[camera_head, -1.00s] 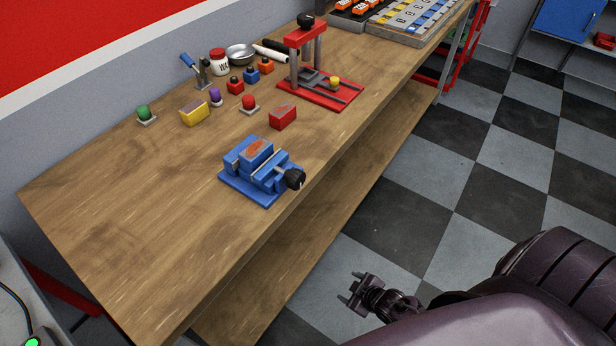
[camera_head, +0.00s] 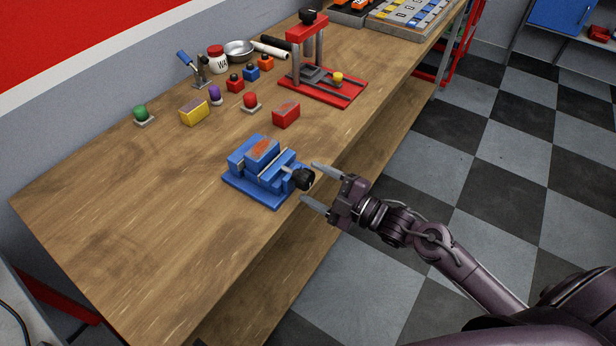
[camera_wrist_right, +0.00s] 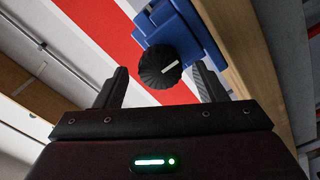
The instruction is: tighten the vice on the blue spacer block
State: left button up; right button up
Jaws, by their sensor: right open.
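The blue vice (camera_head: 250,187) sits near the front edge of the wooden bench. The blue spacer block (camera_head: 262,151), with an orange-brown patch on top, lies between its jaws. The vice's black knob (camera_head: 303,179) faces the bench edge. My right gripper (camera_head: 309,184) is open, its two fingers pointing at the knob. In the right wrist view the knob (camera_wrist_right: 160,68), with a white mark, shows between and just beyond the open fingers (camera_wrist_right: 163,82). Whether a finger touches it, I cannot tell. My left gripper is not in view.
A red block (camera_head: 286,115) and a red press (camera_head: 322,88) stand behind the vice. A yellow block (camera_head: 194,112), several small coloured pieces, a metal bowl (camera_head: 240,50) and a white jar (camera_head: 217,62) are farther back. The bench's left front is clear.

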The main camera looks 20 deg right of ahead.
jog(key=shift+x, duration=1.05)
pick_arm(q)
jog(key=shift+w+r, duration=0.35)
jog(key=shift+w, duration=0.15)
pick_arm(e)
jog(key=shift+w+a, duration=0.15)
jog(key=shift+w, duration=0.05)
jog(key=c, duration=1)
